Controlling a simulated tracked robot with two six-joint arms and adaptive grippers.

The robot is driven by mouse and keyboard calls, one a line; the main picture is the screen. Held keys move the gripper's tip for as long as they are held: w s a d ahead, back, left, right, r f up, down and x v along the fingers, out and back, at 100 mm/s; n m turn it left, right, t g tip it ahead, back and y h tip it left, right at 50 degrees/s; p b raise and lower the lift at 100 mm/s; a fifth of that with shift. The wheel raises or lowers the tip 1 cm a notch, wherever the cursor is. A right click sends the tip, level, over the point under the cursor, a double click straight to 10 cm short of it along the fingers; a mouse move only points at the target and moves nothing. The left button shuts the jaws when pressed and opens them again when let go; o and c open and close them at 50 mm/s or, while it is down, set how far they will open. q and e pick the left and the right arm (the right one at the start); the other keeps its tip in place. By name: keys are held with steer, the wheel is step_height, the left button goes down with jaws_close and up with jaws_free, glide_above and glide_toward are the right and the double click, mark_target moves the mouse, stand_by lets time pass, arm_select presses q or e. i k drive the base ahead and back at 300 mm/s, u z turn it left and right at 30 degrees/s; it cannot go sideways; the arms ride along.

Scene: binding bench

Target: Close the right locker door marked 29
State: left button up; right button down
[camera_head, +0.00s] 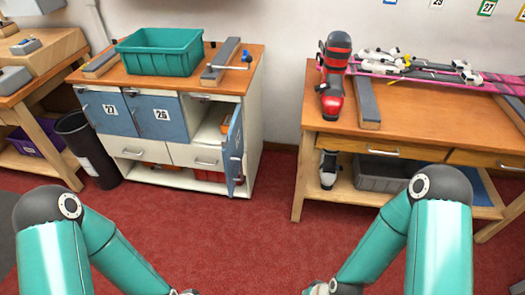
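The locker cabinet (255,125) stands left of centre with a wooden top. Its right locker door (236,142) is blue and swung open toward me, seen nearly edge-on. Its number cannot be read from here. The compartment behind it (208,118) is open, with a pale wooden surface inside. The other two blue doors are shut: one marked 27 (108,113) and a middle one (157,117) whose number looks like 26 or 28. My two teal arms reach in at the bottom, well short of the cabinet.
A green bin (160,52) sits on the cabinet top. A black waste bin (87,150) stands at its left. A workbench (430,112) at right holds a red ski boot (333,75) and skis (430,68). The red carpet (240,235) before the cabinet is clear.

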mark_target(232, 150)
steer(key=u, duration=0.05)
steer(key=i, duration=1.1)
steer(key=u, duration=0.6)
